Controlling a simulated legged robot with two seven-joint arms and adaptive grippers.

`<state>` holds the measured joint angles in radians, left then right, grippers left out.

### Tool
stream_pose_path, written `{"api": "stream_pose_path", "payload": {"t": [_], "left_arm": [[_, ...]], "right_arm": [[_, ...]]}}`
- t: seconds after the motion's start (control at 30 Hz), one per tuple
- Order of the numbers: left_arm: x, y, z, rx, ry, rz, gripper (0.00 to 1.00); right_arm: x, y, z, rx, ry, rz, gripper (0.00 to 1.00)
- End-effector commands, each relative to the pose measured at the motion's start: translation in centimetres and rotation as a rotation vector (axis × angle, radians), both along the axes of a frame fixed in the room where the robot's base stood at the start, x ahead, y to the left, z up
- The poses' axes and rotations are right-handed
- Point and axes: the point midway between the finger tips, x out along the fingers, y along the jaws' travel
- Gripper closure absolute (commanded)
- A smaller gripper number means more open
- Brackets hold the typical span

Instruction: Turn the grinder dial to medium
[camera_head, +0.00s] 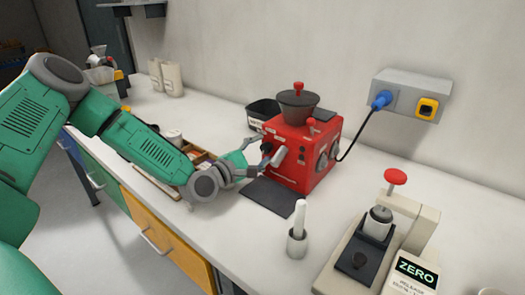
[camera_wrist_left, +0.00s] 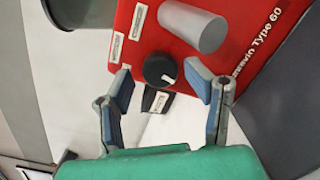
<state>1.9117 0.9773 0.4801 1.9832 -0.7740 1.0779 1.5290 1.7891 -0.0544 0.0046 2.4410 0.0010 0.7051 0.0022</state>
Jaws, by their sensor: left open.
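The red grinder (camera_head: 310,165) stands on the white counter with a dark hopper on top; its red face fills the upper part of the left wrist view (camera_wrist_left: 228,55). The dial (camera_wrist_left: 159,69) is a round black knob with a white pointer mark toward the lower right in that view. Small white labels sit beside it, too small to read. My left gripper (camera_head: 257,155) is at the grinder's front; in the wrist view (camera_wrist_left: 163,88) its two fingers are apart, with the dial between and just beyond their tips. Contact cannot be told. My right gripper is out of view.
A grey cylindrical spout (camera_wrist_left: 193,25) sticks out close to the dial. A dark mat (camera_head: 272,196) lies before the grinder. A white-handled brush in a cup (camera_head: 297,242) and a scale press (camera_head: 380,240) stand to the right.

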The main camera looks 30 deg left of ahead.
Motion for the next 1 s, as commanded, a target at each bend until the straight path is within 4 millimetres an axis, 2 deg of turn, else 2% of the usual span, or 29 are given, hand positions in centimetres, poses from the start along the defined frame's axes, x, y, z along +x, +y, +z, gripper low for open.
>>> {"api": "stream_pose_path", "payload": {"t": [0.3,0.37,0.43,0.47,0.77,1.0], "left_arm": [[0.15,-0.79,0.23,0.007,0.002,-0.001,0.51],[0.16,-0.86,0.23,0.008,0.002,-0.001,0.68],[0.18,-0.82,0.18,0.008,0.003,-0.001,0.93],[0.18,-0.78,0.16,0.007,0.003,-0.001,1.0],[0.14,-0.44,-0.14,0.018,0.005,-0.005,1.0],[0.18,-0.35,-0.22,0.121,-0.001,-0.001,1.0]], "right_arm": [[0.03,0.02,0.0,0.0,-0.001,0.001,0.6],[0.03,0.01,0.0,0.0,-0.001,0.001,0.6],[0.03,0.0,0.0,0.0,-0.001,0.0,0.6],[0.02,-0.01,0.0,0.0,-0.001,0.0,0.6],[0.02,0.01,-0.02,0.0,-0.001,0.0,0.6],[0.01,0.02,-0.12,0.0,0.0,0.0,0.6]]}}
